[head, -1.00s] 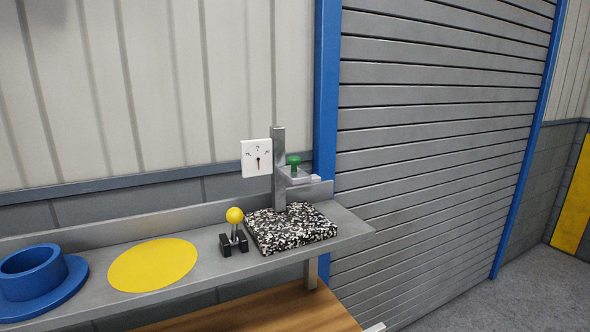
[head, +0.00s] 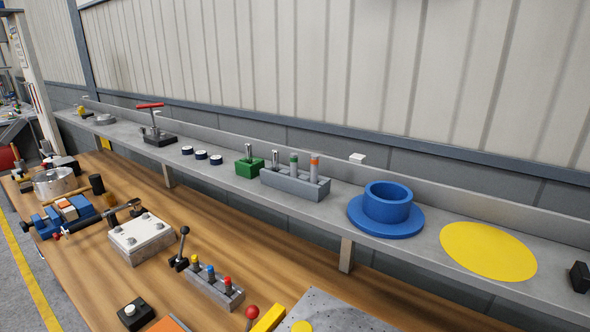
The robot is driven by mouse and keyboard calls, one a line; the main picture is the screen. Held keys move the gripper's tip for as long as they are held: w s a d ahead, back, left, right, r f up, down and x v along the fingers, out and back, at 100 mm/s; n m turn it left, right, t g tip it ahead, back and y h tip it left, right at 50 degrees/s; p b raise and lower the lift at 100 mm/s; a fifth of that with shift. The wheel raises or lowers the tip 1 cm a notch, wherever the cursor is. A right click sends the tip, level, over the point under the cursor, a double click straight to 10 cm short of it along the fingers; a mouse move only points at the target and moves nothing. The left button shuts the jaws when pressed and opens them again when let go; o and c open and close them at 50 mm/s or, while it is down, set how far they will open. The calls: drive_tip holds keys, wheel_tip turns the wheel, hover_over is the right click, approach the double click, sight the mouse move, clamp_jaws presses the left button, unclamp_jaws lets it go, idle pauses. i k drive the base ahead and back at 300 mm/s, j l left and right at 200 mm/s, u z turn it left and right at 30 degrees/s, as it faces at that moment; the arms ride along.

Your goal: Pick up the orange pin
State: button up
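A pin with an orange band near its top (head: 314,167) stands upright at the right end of a grey block (head: 296,186) on the metal shelf. A green-banded pin (head: 293,165) and a plain metal pin (head: 275,163) stand to its left in the same block. My gripper is not in view.
The blue flanged ring (head: 386,206) and the yellow disc (head: 487,250) lie right of the block on the shelf (head: 340,190). A green block (head: 250,167) is close on its left. The wooden bench (head: 290,262) below holds a grey block (head: 213,291) with yellow, blue and red pins.

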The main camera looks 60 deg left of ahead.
sight(315, 157)
drive_tip(key=u, duration=1.5)
drive_tip(key=i+j, duration=0.15)
drive_tip(key=j, duration=0.35)
drive_tip(key=i+j+z, duration=0.1)
drive_tip(key=j, duration=0.4)
drive_tip(key=i+j, duration=0.1)
drive_tip(key=j, duration=0.4)
drive_tip(key=i+z, duration=0.05)
